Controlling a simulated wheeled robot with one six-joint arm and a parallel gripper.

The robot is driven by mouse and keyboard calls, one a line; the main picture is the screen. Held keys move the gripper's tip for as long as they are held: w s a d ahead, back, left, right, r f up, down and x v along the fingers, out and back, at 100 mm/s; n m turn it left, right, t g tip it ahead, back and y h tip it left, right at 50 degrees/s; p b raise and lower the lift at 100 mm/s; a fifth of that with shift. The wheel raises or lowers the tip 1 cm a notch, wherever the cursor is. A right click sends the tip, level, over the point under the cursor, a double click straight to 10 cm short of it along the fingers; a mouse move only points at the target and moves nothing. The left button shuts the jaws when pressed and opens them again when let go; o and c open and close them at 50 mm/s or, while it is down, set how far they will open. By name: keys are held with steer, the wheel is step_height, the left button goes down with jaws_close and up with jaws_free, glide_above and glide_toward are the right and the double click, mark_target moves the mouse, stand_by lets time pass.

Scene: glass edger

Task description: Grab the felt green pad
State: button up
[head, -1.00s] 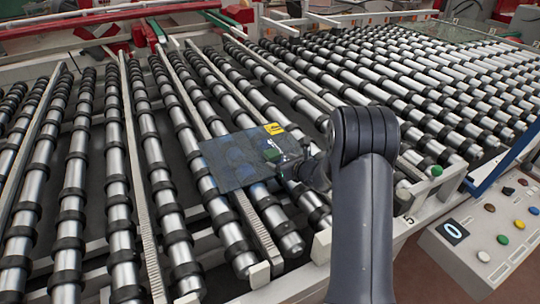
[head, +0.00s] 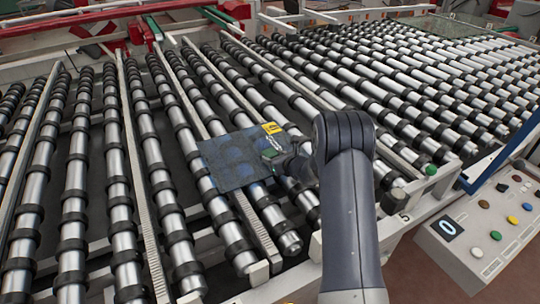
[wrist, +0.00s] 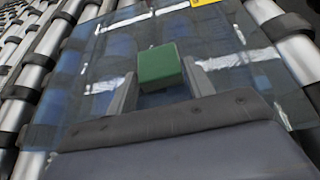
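The green felt pad (wrist: 160,65) is a small block lying on a dark, see-through glass sheet (head: 228,168). In the wrist view my gripper (wrist: 159,77) is open, with one grey finger on each side of the pad's near end. Gaps seem to show between the fingers and the pad, and I cannot tell if either touches it. In the head view my gripper (head: 282,163) is low over the right part of the sheet, and the pad is mostly hidden by it.
The glass sheet, with a yellow label (head: 271,128) at its far corner, rests on a conveyor of metal rollers with black rings (head: 160,175). A control panel (head: 490,225) with coloured buttons stands at the right. Red machine frames (head: 100,30) are at the back.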

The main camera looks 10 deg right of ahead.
steer(key=c, duration=0.6)
steer(key=shift+o, duration=0.2)
steer(key=shift+r, duration=0.1)
